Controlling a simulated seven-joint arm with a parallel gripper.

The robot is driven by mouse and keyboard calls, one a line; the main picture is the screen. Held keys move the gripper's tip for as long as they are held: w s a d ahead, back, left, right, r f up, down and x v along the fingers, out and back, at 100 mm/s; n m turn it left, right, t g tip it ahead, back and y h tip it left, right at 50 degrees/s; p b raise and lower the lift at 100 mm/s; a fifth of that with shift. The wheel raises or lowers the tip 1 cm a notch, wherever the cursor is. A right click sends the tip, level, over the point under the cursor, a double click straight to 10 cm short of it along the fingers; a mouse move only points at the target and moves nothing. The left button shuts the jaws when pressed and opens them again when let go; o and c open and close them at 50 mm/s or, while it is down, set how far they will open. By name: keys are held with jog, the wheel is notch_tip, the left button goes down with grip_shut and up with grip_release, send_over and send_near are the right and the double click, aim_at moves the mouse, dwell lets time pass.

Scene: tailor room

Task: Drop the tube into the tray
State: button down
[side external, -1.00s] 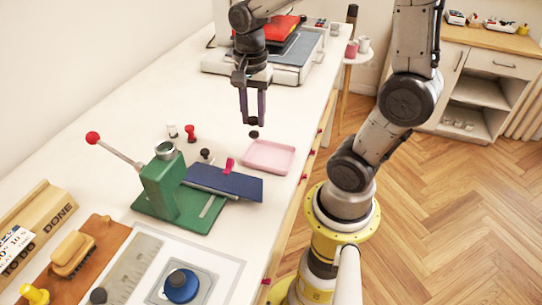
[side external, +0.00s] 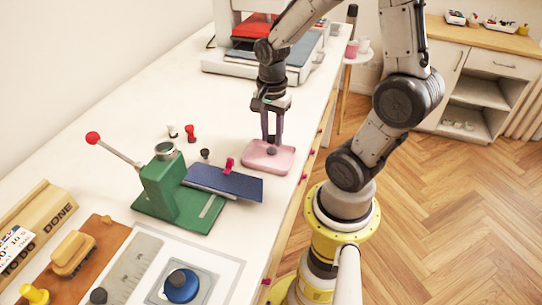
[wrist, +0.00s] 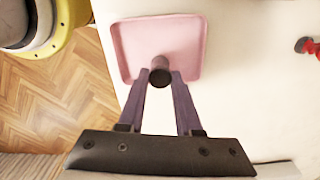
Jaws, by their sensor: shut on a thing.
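The pink square tray (side external: 285,166) lies flat on the white table near its right edge. My gripper (side external: 272,143) is above the tray, pointing down, with its fingertips shut on a small dark tube (side external: 271,151). In the wrist view, the tube (wrist: 160,79) shows end-on between the two fingertips (wrist: 160,73), in front of the pink tray (wrist: 185,40). I cannot tell whether the tube touches the tray floor.
A green press (side external: 165,185) with a red-knobbed lever and a blue plate (side external: 225,183) stands left of the tray. Small stamps, one red (side external: 190,133), stand behind the press. The table's right edge drops to the wooden floor just beyond the tray.

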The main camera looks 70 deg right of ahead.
jog(key=shift+f, duration=0.2)
jog(key=c, duration=0.5)
grip_release()
notch_tip(320, 180, up, 14)
jog(key=shift+f, duration=0.1)
dwell(0.4)
